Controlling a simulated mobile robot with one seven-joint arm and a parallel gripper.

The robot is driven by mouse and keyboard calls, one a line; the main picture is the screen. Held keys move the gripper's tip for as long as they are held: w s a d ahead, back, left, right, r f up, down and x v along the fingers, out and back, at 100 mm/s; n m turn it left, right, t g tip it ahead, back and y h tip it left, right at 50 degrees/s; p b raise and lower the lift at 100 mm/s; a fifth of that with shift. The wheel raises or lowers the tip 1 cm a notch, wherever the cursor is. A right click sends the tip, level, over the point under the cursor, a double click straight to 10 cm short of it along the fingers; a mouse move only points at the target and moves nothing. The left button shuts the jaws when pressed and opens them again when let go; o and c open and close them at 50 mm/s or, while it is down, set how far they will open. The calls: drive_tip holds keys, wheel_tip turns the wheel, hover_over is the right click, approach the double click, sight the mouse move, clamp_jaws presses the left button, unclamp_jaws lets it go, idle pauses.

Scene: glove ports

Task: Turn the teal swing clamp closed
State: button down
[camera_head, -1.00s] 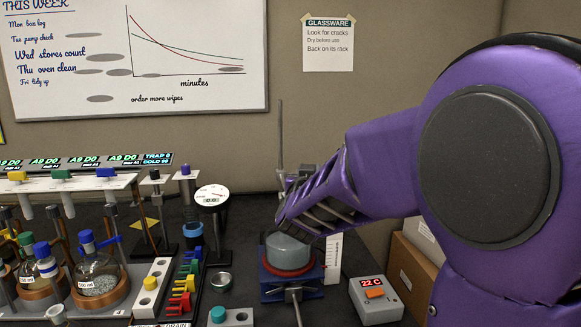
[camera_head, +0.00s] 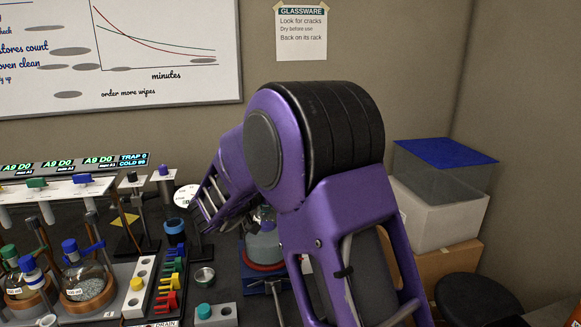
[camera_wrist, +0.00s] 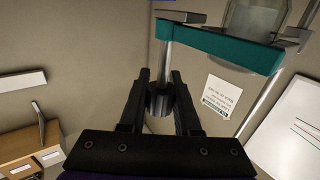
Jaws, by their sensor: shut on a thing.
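The teal swing clamp (camera_wrist: 220,46) shows in the wrist view as a flat bar across the upper middle, its right end beside clear glass. A grey post joins its left end to a dark grey ribbed knob (camera_wrist: 167,100). My gripper (camera_wrist: 160,88) is shut around this knob, one black finger on each side. In the head view my purple arm reaches down and left over the bench and hides the clamp and my fingertips. A round glass flask (camera_head: 264,243) stands partly hidden behind my arm.
A blue stand with a red ring (camera_head: 262,269) is under the flask. Left of it are a dial gauge (camera_head: 187,196), a small metal cup (camera_head: 204,275) and coloured clips (camera_head: 170,285). Boxes (camera_head: 440,228) and a black stool (camera_head: 483,297) stand at the right.

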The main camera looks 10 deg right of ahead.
drive_tip(key=shift+d+r+g, duration=0.1)
drive_tip(key=shift+r+g, duration=0.1)
drive_tip(key=shift+g, duration=0.1)
drive_tip(key=c, duration=0.6)
unclamp_jaws()
drive_tip(key=shift+f, duration=0.1)
drive_tip(key=v, duration=1.7)
drive_tip(key=shift+a+f, duration=0.2)
drive_tip(key=shift+a, duration=0.05)
